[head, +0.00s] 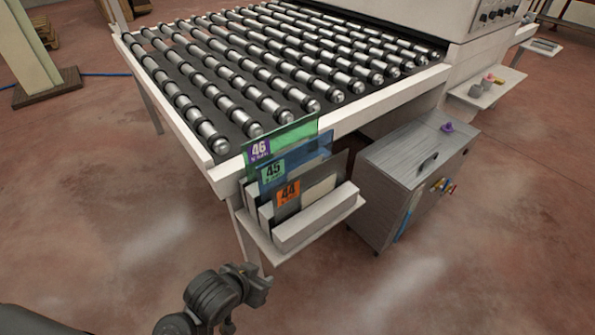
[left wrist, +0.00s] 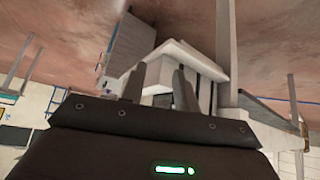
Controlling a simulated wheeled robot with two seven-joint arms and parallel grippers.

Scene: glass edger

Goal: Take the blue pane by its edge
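The blue pane (head: 311,153), with a green label marked 45, stands on edge in a white rack (head: 318,218). It sits between a green pane (head: 295,134) marked 46 behind it and a greyish pane (head: 326,174) with an orange label marked 44 in front. The front pane covers much of its lower part. My left gripper (head: 258,283) is below and in front of the rack, apart from the panes. In the left wrist view its two fingers (left wrist: 158,84) are spread with nothing held between them. My right gripper is not in view.
A roller conveyor (head: 270,65) stands behind the rack, which is at its front corner. A grey cabinet (head: 410,180) with a purple item on top stands just right of the rack. The floor in front and to the left is clear.

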